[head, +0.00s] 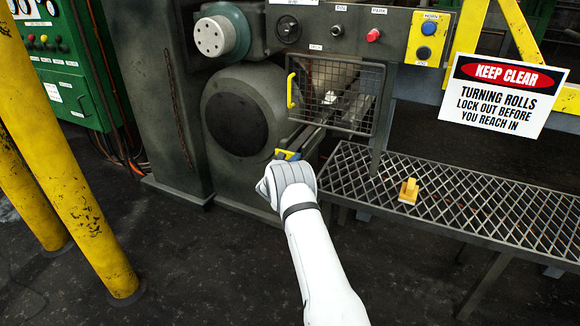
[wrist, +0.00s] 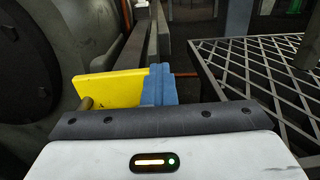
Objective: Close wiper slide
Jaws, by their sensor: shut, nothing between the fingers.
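The wiper slide appears as long dark bars (head: 311,139) running back from low beside the roll toward the mesh guard. In the wrist view the bars (wrist: 133,52) lead away from a yellow plate (wrist: 100,90), which I take to be the slide's front end. The plate also shows in the head view (head: 288,154), just past my white wrist. A short brass-coloured peg (wrist: 87,103) stands at the plate's lower left. My gripper (wrist: 158,85) has its blue fingers shut together, empty, at the plate's right edge. Whether they touch it I cannot tell.
A wire mesh guard (head: 335,95) with a yellow handle hangs above the bars. A grated platform (head: 470,195) with a small yellow piece (head: 409,190) on it lies to the right. A large roll end (head: 238,122) is on the left. Yellow posts (head: 55,160) stand far left.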

